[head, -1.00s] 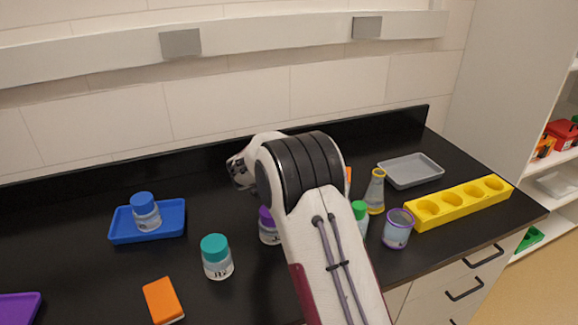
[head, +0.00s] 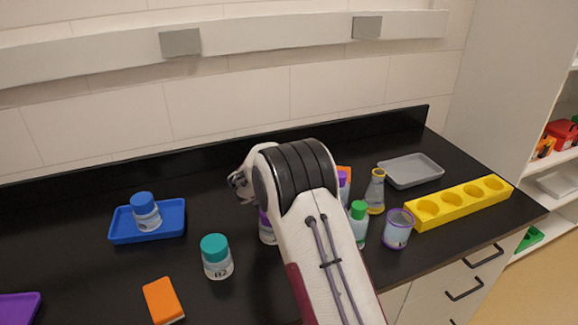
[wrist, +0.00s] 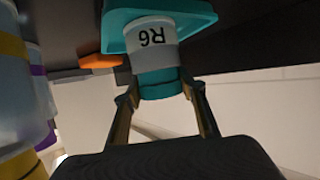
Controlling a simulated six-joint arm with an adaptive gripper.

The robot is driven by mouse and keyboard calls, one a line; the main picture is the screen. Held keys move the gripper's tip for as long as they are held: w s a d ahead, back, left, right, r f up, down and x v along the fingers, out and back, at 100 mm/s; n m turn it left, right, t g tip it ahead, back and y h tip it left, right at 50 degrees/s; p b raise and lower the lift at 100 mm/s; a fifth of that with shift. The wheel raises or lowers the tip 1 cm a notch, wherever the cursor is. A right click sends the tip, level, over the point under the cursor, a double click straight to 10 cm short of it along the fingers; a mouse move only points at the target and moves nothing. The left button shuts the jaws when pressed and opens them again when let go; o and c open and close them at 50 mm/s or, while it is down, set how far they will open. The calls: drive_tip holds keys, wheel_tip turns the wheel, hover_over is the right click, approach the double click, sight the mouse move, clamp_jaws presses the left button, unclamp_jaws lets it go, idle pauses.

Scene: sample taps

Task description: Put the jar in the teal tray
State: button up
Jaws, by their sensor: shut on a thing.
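In the wrist view, which is upside down, my gripper (wrist: 160,90) is shut on a jar with a teal lid (wrist: 160,82) and a white label reading R6 (wrist: 152,42). One finger is on each side of the lid. The jar's base end overlaps the teal tray (wrist: 195,20); I cannot tell whether it touches the tray floor. In the head view my arm hides the held jar, the teal tray and the gripper's fingers. Another teal-lidded jar (head: 216,258) stands on the counter, left of my arm.
A blue tray (head: 178,222) holds a blue-lidded jar (head: 145,212). An orange block (head: 163,300) lies in front. Right of my arm stand a green-lidded bottle (head: 358,222), a purple-rimmed cup (head: 398,230), a flask (head: 375,192), a yellow rack (head: 460,205) and a grey tray (head: 412,170).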

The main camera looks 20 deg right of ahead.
drive_tip(key=o, duration=1.5)
drive_tip(key=shift+r, duration=0.15)
drive_tip(key=v, duration=1.2)
